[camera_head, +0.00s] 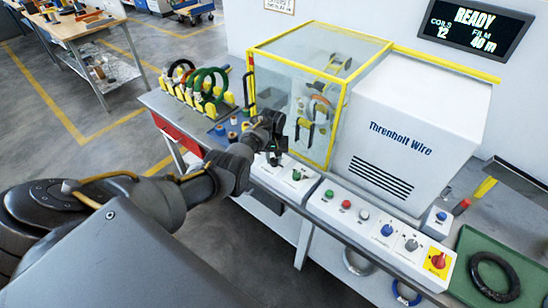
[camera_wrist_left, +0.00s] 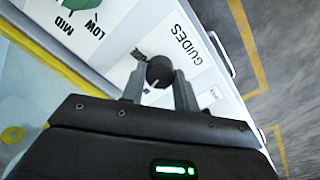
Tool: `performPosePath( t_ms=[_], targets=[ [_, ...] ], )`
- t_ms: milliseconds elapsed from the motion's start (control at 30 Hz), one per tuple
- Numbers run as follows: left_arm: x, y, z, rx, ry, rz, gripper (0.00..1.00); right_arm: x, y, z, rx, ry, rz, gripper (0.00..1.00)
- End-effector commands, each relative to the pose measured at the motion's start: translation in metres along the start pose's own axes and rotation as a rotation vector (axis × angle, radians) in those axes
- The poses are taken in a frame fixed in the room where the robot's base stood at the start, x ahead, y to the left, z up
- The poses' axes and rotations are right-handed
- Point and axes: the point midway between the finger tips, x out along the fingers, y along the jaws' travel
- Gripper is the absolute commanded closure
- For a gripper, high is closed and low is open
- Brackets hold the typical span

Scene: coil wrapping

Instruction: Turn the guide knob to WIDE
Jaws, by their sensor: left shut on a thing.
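The guide knob (camera_wrist_left: 159,72) is a dark round knob on a white panel, beside the printed word GUIDES in the left wrist view. My left gripper (camera_wrist_left: 160,84) is shut on it, with one finger on each side. Small lettering near the knob is partly hidden by a finger, so I cannot read the setting. In the head view my left gripper (camera_head: 274,158) is at the left end of the white control panel (camera_head: 315,193) and hides the knob. My right gripper is in neither view.
A green knob (camera_wrist_left: 85,8) marked MID and LOW is close by. The clear yellow-edged enclosure (camera_head: 328,165) stands behind the panel. Several coils (camera_head: 207,85) stand on a rack to the left. A red knob (camera_head: 438,260) and a green tray (camera_head: 467,245) are at the right.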

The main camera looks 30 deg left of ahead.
Motion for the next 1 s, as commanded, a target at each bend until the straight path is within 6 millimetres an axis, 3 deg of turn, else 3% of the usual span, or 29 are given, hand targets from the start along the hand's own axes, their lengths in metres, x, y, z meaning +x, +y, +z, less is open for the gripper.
performPosePath(
  t_ms=[1000],
  targets=[
    [0.0012, 0.0003, -0.0002, 0.967, -0.022, 0.000, 0.93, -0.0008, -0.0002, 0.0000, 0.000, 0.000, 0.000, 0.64]
  ],
)
